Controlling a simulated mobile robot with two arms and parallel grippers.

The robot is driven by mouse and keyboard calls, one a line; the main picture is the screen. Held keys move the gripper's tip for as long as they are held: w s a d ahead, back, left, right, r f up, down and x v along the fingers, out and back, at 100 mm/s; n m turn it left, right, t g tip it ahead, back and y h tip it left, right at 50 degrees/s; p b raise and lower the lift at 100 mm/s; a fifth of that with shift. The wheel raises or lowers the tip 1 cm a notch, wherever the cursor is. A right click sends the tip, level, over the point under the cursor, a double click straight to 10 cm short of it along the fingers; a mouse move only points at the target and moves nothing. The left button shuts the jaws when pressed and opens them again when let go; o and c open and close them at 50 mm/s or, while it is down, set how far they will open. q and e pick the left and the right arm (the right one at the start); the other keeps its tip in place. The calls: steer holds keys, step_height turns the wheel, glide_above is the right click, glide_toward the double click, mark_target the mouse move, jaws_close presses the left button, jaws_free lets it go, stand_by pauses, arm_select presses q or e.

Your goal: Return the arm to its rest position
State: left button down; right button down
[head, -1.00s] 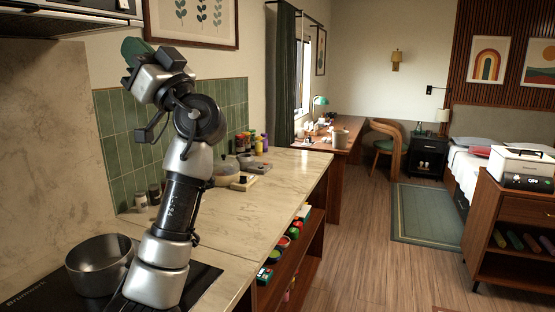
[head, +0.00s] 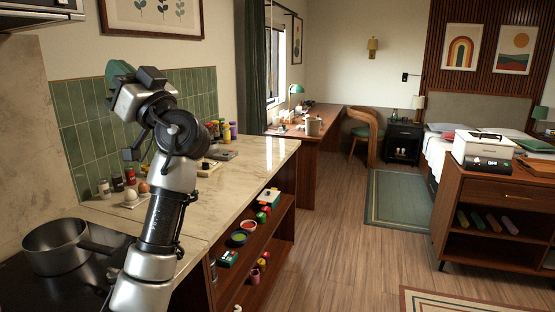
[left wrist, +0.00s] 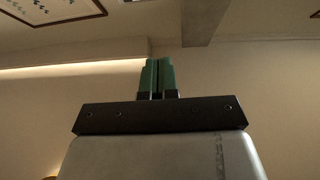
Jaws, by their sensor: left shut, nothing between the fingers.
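My left arm rises from the bottom of the head view and stands bent in front of the counter. Its left gripper (head: 119,70) is at the top of the arm, raised well above the counter, with green fingers. In the left wrist view the green fingers (left wrist: 157,75) lie side by side, shut with nothing between them, against plain wall and ceiling. My right gripper is not in view.
A metal pot (head: 58,247) sits on the black cooktop (head: 75,285), left of my arm. Eggs and jars (head: 117,182) stand by the green tiles. An open shelf (head: 255,250) holds several items under the marble counter (head: 240,175).

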arm_select(q)
step_height(320, 180, down, 22)
steer(key=w+a+f+m+t+h, duration=0.1)
steer(key=a+m+t+h, duration=0.1)
steer(key=m+h, duration=0.5)
steer(key=s+f+m+g+h, duration=0.1)
steer(key=s+f+h, duration=0.2)
steer(key=f, duration=0.6)
steer(key=s+f+m+h, duration=0.1)
steer(key=s+f+h, duration=0.2)
steer(key=f, duration=0.5)
steer(key=s+d+f+m+g+h, duration=0.25)
steer(key=s+f+h, duration=0.25)
steer(key=s+f, duration=0.7)
steer(key=s+d+f+m+g+h, duration=0.1)
steer(key=s+d+f+g+h, duration=0.2)
steer(key=s, duration=0.6)
steer(key=s+d+f+m+g+h, duration=0.2)
steer(key=s+f+g, duration=0.15)
steer(key=s, duration=0.45)
step_height(320, 180, down, 28)
steer(key=s, duration=0.2)
steer(key=s+a+f+g, duration=0.1)
steer(key=s+a+f, duration=0.1)
steer(key=s+f, duration=1.3)
steer(key=shift+s+a+g, duration=0.2)
steer(key=shift+s+g, duration=0.1)
